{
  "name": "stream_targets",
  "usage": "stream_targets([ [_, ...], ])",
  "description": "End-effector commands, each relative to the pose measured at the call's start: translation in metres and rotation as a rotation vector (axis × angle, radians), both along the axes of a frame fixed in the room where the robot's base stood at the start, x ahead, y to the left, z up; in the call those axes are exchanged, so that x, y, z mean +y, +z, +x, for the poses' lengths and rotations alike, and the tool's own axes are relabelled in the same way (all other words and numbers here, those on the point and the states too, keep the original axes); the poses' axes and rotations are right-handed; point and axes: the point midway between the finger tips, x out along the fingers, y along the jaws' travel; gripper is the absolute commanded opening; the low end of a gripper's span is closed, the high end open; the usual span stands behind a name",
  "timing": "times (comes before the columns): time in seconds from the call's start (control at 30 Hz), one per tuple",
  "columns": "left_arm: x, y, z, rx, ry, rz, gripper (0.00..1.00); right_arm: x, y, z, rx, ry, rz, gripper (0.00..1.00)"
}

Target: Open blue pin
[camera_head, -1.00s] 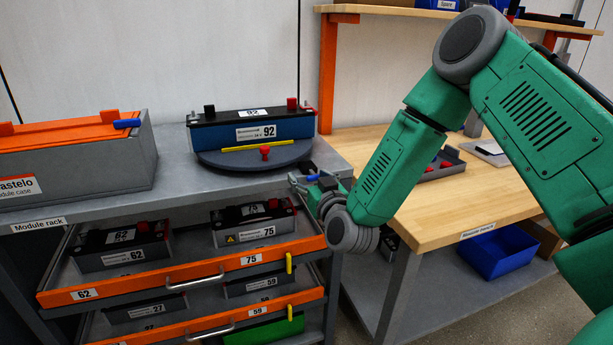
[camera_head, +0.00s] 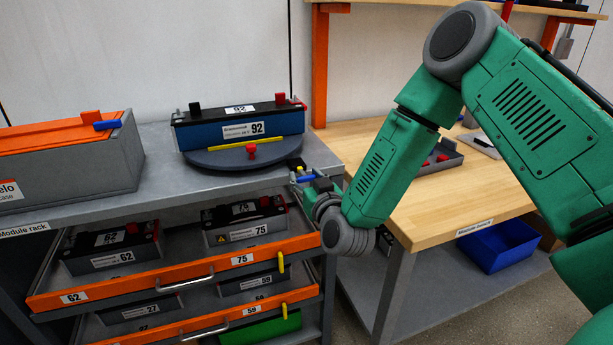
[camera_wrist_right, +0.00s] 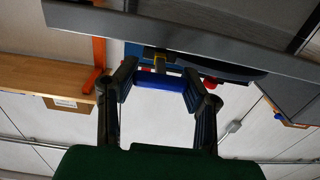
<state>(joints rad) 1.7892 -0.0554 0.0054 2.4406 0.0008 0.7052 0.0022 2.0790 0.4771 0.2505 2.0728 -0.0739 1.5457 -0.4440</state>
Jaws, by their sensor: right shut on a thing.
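A blue pin (camera_wrist_right: 160,82), seen as a short blue bar, lies across between the fingertips of my right gripper (camera_wrist_right: 160,84) in the right wrist view. In the head view my right gripper (camera_head: 309,184) is at the front right corner of the rack top, shut on the blue pin (camera_head: 305,179). A second blue pin (camera_head: 107,125) sits on the orange-lidded module case (camera_head: 70,165) at the left. My left gripper is not in view.
Module 92 (camera_head: 235,135) stands on a dark round turntable (camera_head: 215,160) beside the gripper. Below, orange-fronted drawers (camera_head: 185,275) stand open with dark modules in them. A wooden bench (camera_head: 430,210) is at the right, with a blue bin (camera_head: 497,247) under it.

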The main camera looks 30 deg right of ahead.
Motion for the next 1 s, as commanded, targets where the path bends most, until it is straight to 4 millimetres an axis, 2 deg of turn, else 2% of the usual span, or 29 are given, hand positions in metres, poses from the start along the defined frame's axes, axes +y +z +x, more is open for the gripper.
stream_targets([
  [0.23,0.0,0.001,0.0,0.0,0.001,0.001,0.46,-0.004,0.001,-0.001,-0.003,-0.01,-0.003,0.0],
  [0.27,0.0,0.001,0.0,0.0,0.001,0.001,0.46,-0.004,0.001,-0.001,-0.004,-0.01,-0.002,0.45],
  [0.3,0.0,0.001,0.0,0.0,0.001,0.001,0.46,-0.005,0.0,-0.001,-0.004,-0.01,-0.001,0.59],
  [0.33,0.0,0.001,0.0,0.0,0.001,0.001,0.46,-0.005,0.0,-0.002,-0.003,-0.01,-0.001,0.62],
  [0.6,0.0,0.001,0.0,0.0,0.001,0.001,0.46,-0.006,-0.003,-0.001,0.003,-0.011,0.0,0.62],
  [0.73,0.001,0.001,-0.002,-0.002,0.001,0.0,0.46,-0.004,-0.003,-0.008,0.005,-0.01,-0.001,0.62],
  [0.87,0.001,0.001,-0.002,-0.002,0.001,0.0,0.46,0.001,-0.003,-0.028,0.006,-0.01,-0.001,0.62],
  [1.0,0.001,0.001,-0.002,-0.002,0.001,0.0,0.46,0.008,-0.004,-0.058,0.007,-0.009,0.0,0.62],
])
